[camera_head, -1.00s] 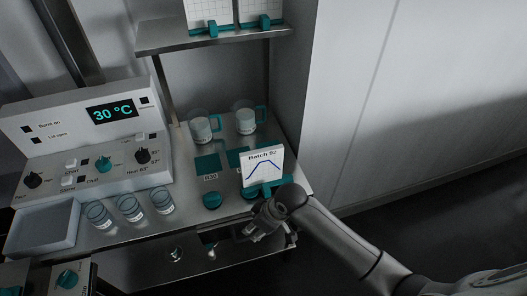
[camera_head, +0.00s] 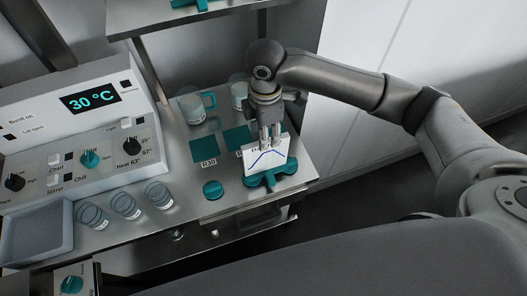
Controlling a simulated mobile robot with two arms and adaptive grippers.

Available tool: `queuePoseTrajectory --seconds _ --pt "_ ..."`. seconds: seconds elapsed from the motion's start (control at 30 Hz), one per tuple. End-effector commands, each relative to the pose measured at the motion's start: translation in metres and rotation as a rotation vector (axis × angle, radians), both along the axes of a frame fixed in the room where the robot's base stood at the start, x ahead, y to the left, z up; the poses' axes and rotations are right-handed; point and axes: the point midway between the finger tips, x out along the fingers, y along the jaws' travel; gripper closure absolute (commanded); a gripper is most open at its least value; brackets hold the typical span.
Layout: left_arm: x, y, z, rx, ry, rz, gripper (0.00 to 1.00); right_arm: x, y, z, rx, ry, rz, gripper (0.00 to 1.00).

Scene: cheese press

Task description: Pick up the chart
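The chart (camera_head: 257,162) is a white card with a blue line. It stands upright at the teal chart stand (camera_head: 270,179), near the right front corner of the steel bench. My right gripper (camera_head: 270,140) points down from above at the chart's top edge, and its fingers hide the upper part of the card. The frame does not show whether the fingers are closed on the card or only around it. My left gripper is not in view.
Two mugs (camera_head: 193,107) stand behind the teal pads (camera_head: 204,149). A teal knob (camera_head: 212,189) sits left of the chart stand. Several glasses (camera_head: 126,204) stand along the front, near a grey tray (camera_head: 66,237). A control panel (camera_head: 92,150) reads 30 °C. A shelf (camera_head: 150,17) hangs above.

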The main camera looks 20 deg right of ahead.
Motion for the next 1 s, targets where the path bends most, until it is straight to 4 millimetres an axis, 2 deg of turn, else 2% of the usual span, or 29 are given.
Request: queuePoseTrajectory --seconds 0.1,0.23,0.33,0.47,0.6,0.73,1.0 --pt "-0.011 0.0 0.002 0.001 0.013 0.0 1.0 0.0 0.0 -0.017 0.0 0.002 -0.001 0.59" --pt "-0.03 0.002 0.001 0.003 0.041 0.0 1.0 0.0 0.0 -0.026 0.001 0.0 -0.001 0.59" --pt "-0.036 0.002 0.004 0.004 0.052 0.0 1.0 -0.001 0.0 -0.034 0.001 0.0 -0.002 0.59" --pt "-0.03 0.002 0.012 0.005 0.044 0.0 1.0 -0.003 0.001 -0.054 0.0 0.002 -0.002 0.59" --pt "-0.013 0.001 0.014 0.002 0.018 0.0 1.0 -0.003 0.001 -0.073 0.001 -0.001 -0.002 0.59" --pt "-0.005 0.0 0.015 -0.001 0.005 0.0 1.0 -0.002 0.001 -0.078 0.002 -0.003 -0.001 0.59" --pt "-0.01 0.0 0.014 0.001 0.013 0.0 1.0 -0.002 0.001 -0.078 0.002 -0.003 -0.001 0.59"
